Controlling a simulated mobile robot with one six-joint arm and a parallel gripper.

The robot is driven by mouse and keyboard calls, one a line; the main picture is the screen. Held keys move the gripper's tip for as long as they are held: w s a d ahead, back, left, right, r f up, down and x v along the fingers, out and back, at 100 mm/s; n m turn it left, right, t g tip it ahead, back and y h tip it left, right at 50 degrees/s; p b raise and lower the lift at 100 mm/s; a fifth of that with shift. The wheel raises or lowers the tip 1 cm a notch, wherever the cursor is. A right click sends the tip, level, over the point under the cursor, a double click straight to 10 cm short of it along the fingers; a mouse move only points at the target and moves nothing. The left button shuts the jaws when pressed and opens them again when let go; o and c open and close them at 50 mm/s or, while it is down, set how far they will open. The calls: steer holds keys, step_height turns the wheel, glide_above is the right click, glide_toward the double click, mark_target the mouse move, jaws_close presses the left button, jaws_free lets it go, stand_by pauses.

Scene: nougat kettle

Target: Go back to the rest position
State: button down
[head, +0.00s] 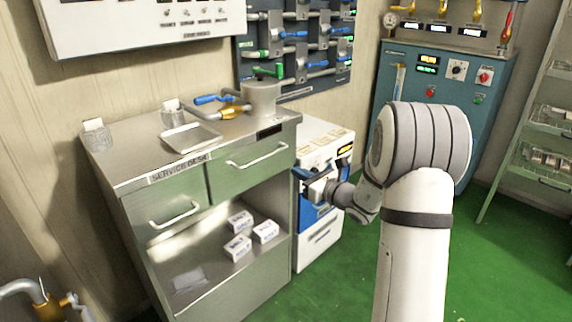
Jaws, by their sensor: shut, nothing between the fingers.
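My gripper (312,182) shows small and dark at the end of my white and grey arm, in the middle of the head view. It appears shut and empty. It is in front of the upper blue part of a white and blue cabinet (322,238), to the right of the service desk (120,172). I cannot tell whether it touches the cabinet. My arm hides part of the floor and of the blue machine behind it.
On the desk stand a metal pot (262,98), a shallow tray (191,137) and small jars (97,134). Small white boxes (238,247) lie on its lower shelf. A blue control machine (388,85) and a rack (545,125) stand behind. Green floor (500,270) is clear at right.

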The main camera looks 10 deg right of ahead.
steer(key=s+a+r+n+g+p, duration=0.6)
steer(key=s+r+n+p, duration=0.15)
steer(key=s, duration=0.35)
steer(key=s+a+r+n+g+p, duration=0.55)
steer(key=s+r+n+p, duration=0.2)
steer(key=s, duration=0.35)
steer(key=s+d+r+n+h+p, duration=0.9)
steer(key=s+r+n+h+p, duration=0.1)
steer(key=s+r+n+p, duration=0.2)
steer(key=shift+s+d+r+n+g+p, duration=0.15)
steer(key=shift+s+r+n+g+p, duration=0.35)
steer(key=shift+s+n, duration=0.55)
steer(key=shift+w+f, duration=0.1)
steer(key=shift+f, duration=0.05)
